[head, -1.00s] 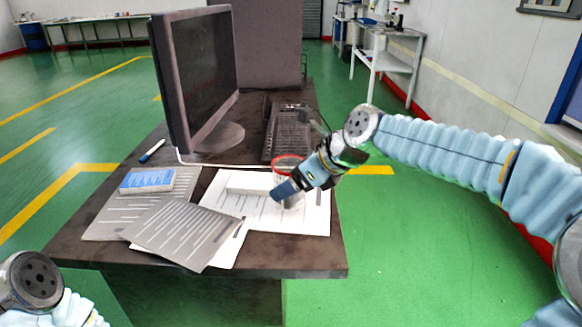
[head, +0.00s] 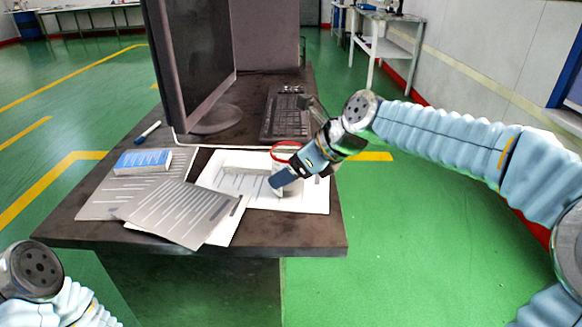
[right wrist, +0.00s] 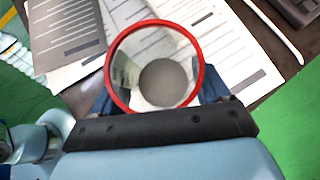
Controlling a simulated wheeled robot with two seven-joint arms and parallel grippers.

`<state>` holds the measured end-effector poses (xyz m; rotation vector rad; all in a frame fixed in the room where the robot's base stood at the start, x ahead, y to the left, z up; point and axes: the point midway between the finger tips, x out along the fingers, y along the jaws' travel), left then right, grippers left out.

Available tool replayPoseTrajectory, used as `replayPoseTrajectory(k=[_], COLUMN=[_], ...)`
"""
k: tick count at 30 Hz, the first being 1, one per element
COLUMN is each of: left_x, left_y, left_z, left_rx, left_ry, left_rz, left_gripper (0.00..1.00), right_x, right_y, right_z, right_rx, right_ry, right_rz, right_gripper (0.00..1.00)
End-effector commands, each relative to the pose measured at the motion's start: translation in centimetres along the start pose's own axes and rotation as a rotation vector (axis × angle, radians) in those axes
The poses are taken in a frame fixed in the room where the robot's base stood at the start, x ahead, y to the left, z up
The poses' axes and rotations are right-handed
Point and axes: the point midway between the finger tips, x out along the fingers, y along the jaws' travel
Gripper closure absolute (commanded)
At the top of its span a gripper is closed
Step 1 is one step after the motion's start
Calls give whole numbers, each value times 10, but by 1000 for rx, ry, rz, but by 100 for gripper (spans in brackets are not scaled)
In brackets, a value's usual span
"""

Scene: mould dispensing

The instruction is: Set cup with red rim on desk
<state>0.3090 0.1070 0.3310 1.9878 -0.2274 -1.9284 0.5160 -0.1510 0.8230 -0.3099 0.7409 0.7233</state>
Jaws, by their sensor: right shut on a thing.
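The cup with the red rim (head: 284,152) is at the right part of the desk (head: 300,232), over the white printed papers. In the right wrist view its red rim (right wrist: 110,75) faces the camera and the clear wall shows a grey bottom. My right gripper (head: 279,184) is shut on the cup, with blue fingers on either side of it. Whether the cup's bottom touches the papers I cannot tell. My left arm shows at the lower left of the head view, but its gripper is out of view.
A monitor (head: 190,65) and a keyboard (head: 285,115) stand behind the papers. A blue-and-white box (head: 143,161), a marker (head: 147,131) and grey sheets (head: 185,212) lie on the left. The desk's front right corner is bare.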

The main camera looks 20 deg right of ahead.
Motion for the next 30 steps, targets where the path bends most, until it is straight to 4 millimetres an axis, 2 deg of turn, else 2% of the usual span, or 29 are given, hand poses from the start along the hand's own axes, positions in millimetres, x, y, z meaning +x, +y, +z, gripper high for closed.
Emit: replayPoseTrajectory(k=[4, 5, 9, 16, 20, 23, 30], left_x=[2, 2, 2, 1, -1, -4, -9], left_y=[-1, -1, 0, -1, 0, 1, 4], left_z=[0, 0, 0, 0, 0, 0, 0], left_rx=[0, 0, 0, -1, 0, 0, 1], left_ry=[0, 0, 0, 0, 0, 0, -1], left_rz=[0, 0, 0, 0, 0, 0, 1], left_gripper=[0, 0, 0, 0, 0, 0, 0], right_x=[3, 3, 2, 2, -9, -28, -88], right_y=[0, 0, 0, 0, 0, 0, -1], right_z=[-2, -2, -2, -2, -1, 0, -1], right_rx=[0, 0, 0, 0, 0, -1, 1], right_ry=[0, 0, 0, 0, -1, -4, -4], right_rz=[0, 0, 0, 0, 0, -1, -3], right_gripper=[56, 22, 1, 0, 0, 0, 0])
